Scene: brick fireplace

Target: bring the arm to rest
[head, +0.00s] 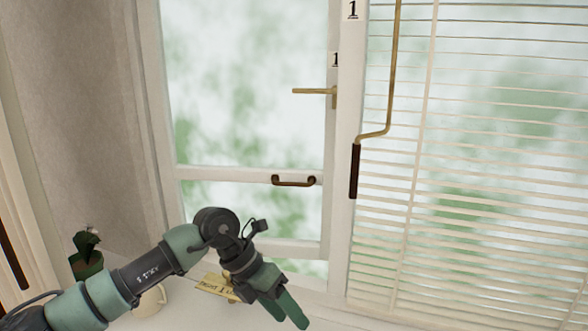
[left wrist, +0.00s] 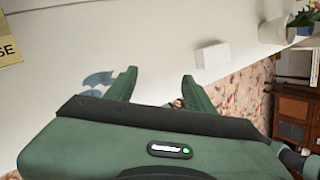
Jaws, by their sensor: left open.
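My left gripper (head: 286,308) reaches in from the lower left in the head view, in front of the window sill. In the left wrist view its two green fingers (left wrist: 158,88) stand apart with nothing between them. The gripper holds nothing. My right gripper does not show in either view.
A window with a brass handle (head: 315,91) and a brown pull (head: 293,181) stands behind the arm. White blinds (head: 480,150) and a crank rod (head: 354,170) are at right. A small plant (head: 87,258), a cream mug (head: 150,301) and a yellow sign (head: 214,286) are near the arm.

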